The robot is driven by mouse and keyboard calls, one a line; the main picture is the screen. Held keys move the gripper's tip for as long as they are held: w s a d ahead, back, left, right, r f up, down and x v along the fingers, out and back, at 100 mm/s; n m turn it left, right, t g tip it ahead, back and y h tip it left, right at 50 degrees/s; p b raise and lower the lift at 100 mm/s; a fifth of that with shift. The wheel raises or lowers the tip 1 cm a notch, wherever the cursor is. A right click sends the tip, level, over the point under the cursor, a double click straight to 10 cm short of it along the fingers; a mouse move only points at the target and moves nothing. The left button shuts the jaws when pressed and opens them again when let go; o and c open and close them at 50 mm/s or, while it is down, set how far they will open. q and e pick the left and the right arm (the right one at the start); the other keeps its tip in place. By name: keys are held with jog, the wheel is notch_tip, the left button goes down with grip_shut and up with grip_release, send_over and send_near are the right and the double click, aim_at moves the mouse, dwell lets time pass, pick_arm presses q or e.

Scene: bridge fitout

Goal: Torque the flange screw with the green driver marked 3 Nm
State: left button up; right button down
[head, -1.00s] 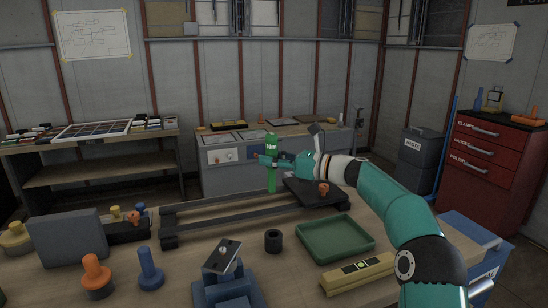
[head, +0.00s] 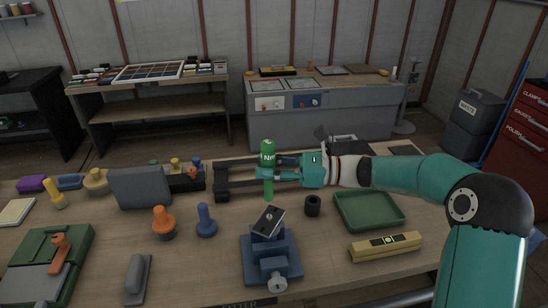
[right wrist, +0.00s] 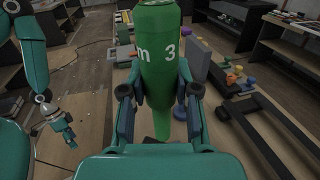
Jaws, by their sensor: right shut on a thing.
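My right gripper (head: 268,172) is shut on the green driver (head: 268,152), holding it upright with its tip down. In the right wrist view, part of its marking, "m 3", shows on the green body (right wrist: 158,40) between the fingers (right wrist: 156,98). The driver appears behind and above a tilted metal plate (head: 268,221) in a blue vise (head: 270,262). A small dark spot shows on the plate; I cannot tell whether it is the flange screw. My left gripper (right wrist: 66,138) shows only in the right wrist view, too small to judge its fingers.
A black ring (head: 312,206), a green tray (head: 369,210) and a yellow level (head: 386,246) lie right of the vise. Blue (head: 206,222) and orange (head: 163,223) knobbed pieces stand left. A dark rail frame (head: 222,184) lies behind, and a grey block (head: 140,188) stands at left.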

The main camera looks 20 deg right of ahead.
aim_at(269, 199)
dwell(0.3)
jog(key=shift+f+b, duration=2)
jog(key=shift+f, duration=1.2)
jog(key=shift+f, duration=0.3)
jog(key=shift+f, duration=0.15)
jog(key=shift+p, duration=0.5)
dwell(1.7)
jog(key=shift+r+p, duration=2.35)
jog(key=shift+r, duration=0.85)
